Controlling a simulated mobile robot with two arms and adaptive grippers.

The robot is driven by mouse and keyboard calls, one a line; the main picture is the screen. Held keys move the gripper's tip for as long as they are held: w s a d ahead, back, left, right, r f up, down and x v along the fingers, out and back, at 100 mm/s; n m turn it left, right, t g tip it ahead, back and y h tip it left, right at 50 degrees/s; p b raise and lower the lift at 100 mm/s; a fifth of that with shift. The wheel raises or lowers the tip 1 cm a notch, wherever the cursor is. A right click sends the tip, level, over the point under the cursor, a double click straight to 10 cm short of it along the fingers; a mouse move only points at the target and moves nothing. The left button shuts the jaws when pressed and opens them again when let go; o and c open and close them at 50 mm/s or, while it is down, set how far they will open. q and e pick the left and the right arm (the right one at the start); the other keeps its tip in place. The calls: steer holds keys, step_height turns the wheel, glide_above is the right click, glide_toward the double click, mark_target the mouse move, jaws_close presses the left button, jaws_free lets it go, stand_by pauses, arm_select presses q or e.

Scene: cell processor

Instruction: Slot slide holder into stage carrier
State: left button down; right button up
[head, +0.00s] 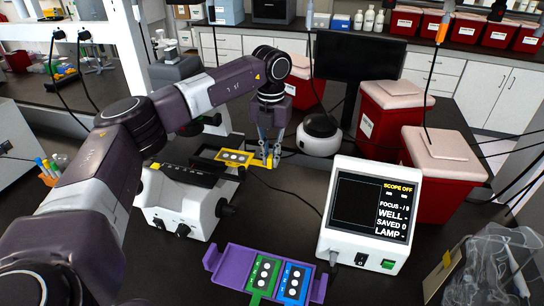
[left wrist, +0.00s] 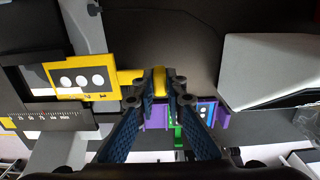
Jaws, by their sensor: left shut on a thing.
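The yellow slide holder (head: 234,157) has several white round spots on a dark slide; it also shows in the left wrist view (left wrist: 98,92). My left gripper (head: 270,158) is shut on the holder's yellow handle, between its fingertips in the left wrist view (left wrist: 160,84). The black stage carrier (left wrist: 58,120) with a white ruler scale lies at the left of that view. The holder's left part overlaps the carrier's opening there; whether it touches or hovers above, I cannot tell. The white microscope (head: 180,212) stands left of centre in the head view. My right gripper is not in view.
A purple rack (head: 234,258) at the front holds a green holder (head: 264,276) and a blue holder (head: 292,282). A white scope display (head: 340,245) stands to its right. A round white-and-black device (head: 319,138) and red bins (head: 385,125) stand behind.

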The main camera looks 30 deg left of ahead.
arm_select(q)
steer(key=c, duration=1.9)
jaws_free()
step_height(320, 180, up, 12)
